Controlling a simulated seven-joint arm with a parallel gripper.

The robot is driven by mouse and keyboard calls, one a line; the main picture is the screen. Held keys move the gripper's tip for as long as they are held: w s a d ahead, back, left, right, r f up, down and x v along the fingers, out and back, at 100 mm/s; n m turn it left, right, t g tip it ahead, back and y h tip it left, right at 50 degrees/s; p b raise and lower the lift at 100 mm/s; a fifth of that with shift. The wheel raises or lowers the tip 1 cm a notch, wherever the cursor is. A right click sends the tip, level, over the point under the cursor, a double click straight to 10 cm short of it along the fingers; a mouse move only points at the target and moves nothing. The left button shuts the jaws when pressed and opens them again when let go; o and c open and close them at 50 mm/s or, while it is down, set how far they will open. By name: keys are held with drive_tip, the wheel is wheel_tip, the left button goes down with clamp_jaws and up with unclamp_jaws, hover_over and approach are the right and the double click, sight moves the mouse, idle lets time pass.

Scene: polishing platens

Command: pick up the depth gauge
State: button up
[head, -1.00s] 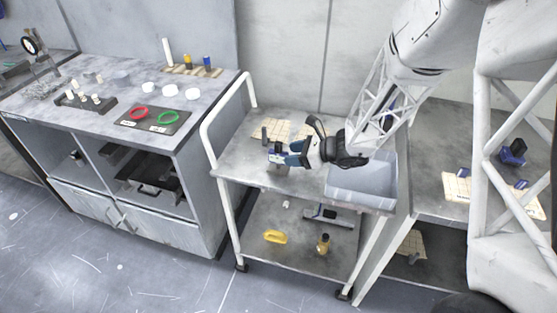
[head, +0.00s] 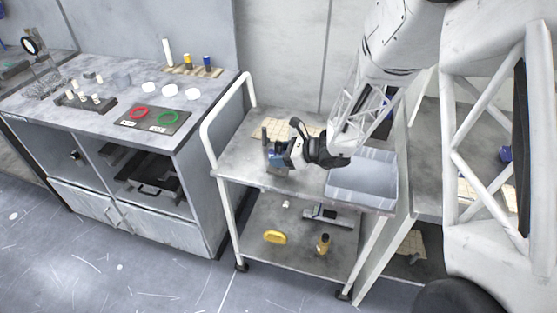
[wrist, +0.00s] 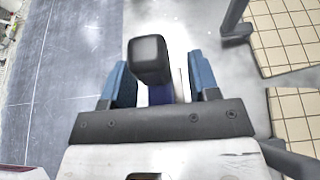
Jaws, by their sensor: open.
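My gripper (head: 274,154) is over the upper shelf of the grey cart in the head view, its blue fingers pointing left. In the wrist view its two blue fingers (wrist: 159,68) are apart. A black block-shaped head with a blue part below it, which looks like the depth gauge (wrist: 150,58), shows between them, nearer the left finger. Gaps show on both sides, so I see no grip on it. In the head view my gripper hides most or all of it. Its lower end is hidden in the wrist view.
A dark upright post (head: 265,134) stands just behind my gripper near a tan gridded mat (head: 292,128). A grey open bin (head: 362,181) is on the cart's right side. The cart's white handle rail (head: 207,130) rises at the left. A yellow item (head: 275,237) and a bottle (head: 323,244) are below.

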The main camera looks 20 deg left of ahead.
drive_tip(key=shift+a, duration=0.2)
idle(0.4)
clamp_jaws()
